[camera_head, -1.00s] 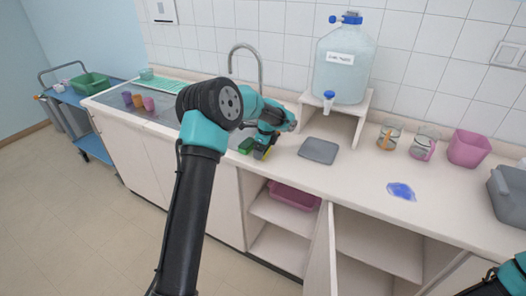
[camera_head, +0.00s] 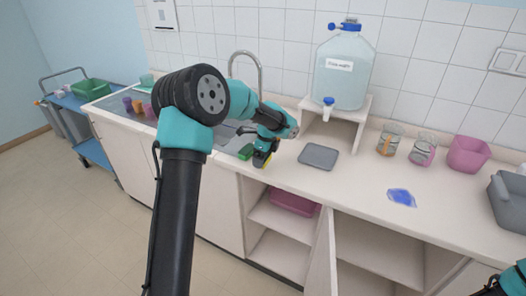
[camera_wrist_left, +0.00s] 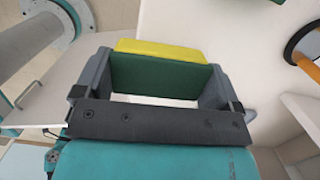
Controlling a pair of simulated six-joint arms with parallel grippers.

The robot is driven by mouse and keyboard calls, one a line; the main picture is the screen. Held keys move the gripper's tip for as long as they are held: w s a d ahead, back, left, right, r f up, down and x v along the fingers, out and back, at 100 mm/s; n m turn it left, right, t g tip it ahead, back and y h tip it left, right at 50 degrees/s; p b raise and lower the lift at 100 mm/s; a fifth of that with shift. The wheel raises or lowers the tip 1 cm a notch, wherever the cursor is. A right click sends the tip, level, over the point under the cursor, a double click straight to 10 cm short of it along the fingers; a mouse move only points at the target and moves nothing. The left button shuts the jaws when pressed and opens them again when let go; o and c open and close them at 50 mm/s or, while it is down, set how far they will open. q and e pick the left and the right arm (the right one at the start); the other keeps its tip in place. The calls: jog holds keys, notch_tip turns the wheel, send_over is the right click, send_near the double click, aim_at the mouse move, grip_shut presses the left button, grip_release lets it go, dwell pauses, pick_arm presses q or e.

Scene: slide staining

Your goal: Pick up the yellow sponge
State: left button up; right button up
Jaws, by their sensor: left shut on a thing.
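The sponge has a yellow layer and a dark green layer. In the left wrist view the yellow sponge (camera_wrist_left: 165,50) spans the gap between the two fingers of my left gripper (camera_wrist_left: 160,85), which is shut on it. In the head view the left gripper (camera_head: 263,155) is at the counter's front edge beside the sink, and a small yellow part of the sponge (camera_head: 260,160) shows below it. How far the sponge is above the counter is hard to tell. My right gripper is not in view; only part of the right arm shows at the lower right corner.
A grey tray (camera_head: 318,157) lies to the right. A water carboy (camera_head: 345,70) stands on a shelf behind. A cabinet door (camera_head: 322,250) hangs open below.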

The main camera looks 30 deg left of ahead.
pick_arm(q)
jog(key=s+d, duration=0.5)
jog(key=s, duration=0.3)
jog(key=shift+s+r, duration=0.2)
jog(key=shift+r, duration=0.25)
jog(key=o, duration=0.3)
jog(key=shift+w+d, duration=0.1)
jog(key=shift+c, duration=1.2)
